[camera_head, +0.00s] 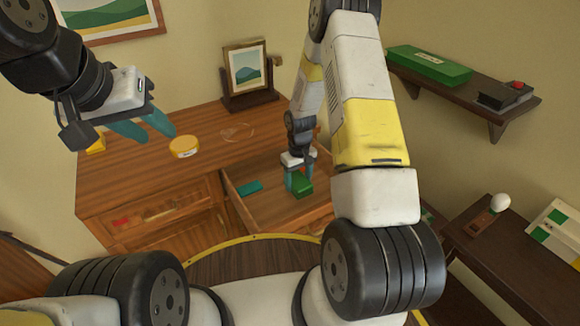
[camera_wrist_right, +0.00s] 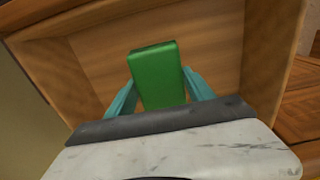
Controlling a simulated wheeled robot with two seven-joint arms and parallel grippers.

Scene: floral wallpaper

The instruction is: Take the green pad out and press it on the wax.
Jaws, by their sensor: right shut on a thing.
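The green pad (camera_head: 302,185), a block, is between the teal fingers of my right gripper (camera_head: 298,178), inside the open drawer (camera_head: 283,214). The right wrist view shows the pad (camera_wrist_right: 158,75) held between both fingers (camera_wrist_right: 160,90), with the drawer's wooden floor behind it. I cannot tell if the pad touches the floor. A round yellow-orange piece with a pale side (camera_head: 184,147), which looks like the wax, lies on the cabinet top left of the drawer. My left gripper (camera_head: 145,127) is open and empty above the cabinet's left part.
A flat teal piece (camera_head: 249,188) lies in the drawer's left part. A clear, thin-outlined item (camera_head: 238,132) and a framed picture (camera_head: 246,72) are on the cabinet top (camera_head: 140,180). A yellow block (camera_head: 97,144) is by the left gripper. A shelf (camera_head: 450,90) juts from the right wall.

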